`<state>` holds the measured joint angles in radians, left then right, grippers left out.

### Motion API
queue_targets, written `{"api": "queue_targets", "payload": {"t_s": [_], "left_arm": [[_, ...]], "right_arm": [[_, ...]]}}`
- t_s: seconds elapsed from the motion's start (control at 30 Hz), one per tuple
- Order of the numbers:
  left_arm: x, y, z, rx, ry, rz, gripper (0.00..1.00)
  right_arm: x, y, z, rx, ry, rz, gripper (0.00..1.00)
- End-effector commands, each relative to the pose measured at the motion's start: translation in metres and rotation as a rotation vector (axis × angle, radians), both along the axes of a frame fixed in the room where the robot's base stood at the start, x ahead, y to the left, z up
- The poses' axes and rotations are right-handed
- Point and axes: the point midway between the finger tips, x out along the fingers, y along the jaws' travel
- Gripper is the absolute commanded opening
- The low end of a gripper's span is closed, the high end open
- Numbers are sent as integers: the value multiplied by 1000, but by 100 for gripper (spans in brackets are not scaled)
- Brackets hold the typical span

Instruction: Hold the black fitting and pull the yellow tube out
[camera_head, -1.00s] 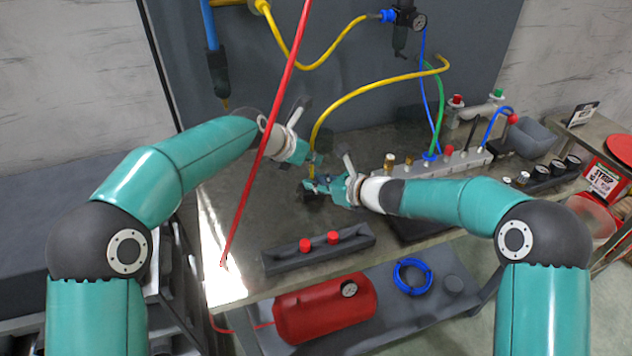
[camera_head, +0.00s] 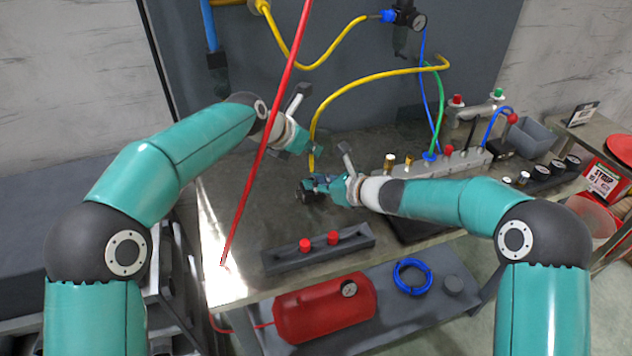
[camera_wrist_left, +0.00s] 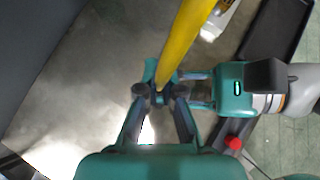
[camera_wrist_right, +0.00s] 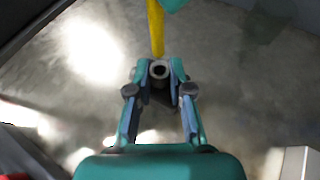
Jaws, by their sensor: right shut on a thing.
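The yellow tube (camera_head: 345,88) arches over the bench and drops to my left gripper (camera_head: 313,150), which is shut on it. In the left wrist view the tube (camera_wrist_left: 188,40) runs down between the fingertips (camera_wrist_left: 160,88). My right gripper (camera_head: 312,186) is lower, near the bench top, and shut on the black fitting (camera_wrist_right: 159,71). The fitting's round pale-rimmed mouth shows between the right fingertips in the right wrist view. The tube's lower end (camera_wrist_right: 157,45) shows just above that mouth; the mouth looks open, with the tube apart from it. In the head view the fitting is mostly hidden.
A dark holder with two red caps (camera_head: 306,245) lies in front of the grippers. A grey manifold (camera_head: 450,160) with valves and hoses stands to the right. A red hose (camera_head: 255,165) hangs across the left arm. The bench's left part is clear.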

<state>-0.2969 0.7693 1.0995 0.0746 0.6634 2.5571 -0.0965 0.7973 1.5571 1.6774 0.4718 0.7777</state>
Motion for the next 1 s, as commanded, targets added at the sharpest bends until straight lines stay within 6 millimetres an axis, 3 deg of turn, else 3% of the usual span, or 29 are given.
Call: {"api": "queue_targets", "payload": {"t_s": [0.6, 1.0], "left_arm": [[0, 0, 31, 0, -1, -1, 0], [0, 0, 35, 1, 0, -1, 0]], "right_arm": [[-1, 0, -5, -5, 8, 0, 0], [-1, 0, -5, -4, 8, 0, 0]]}}
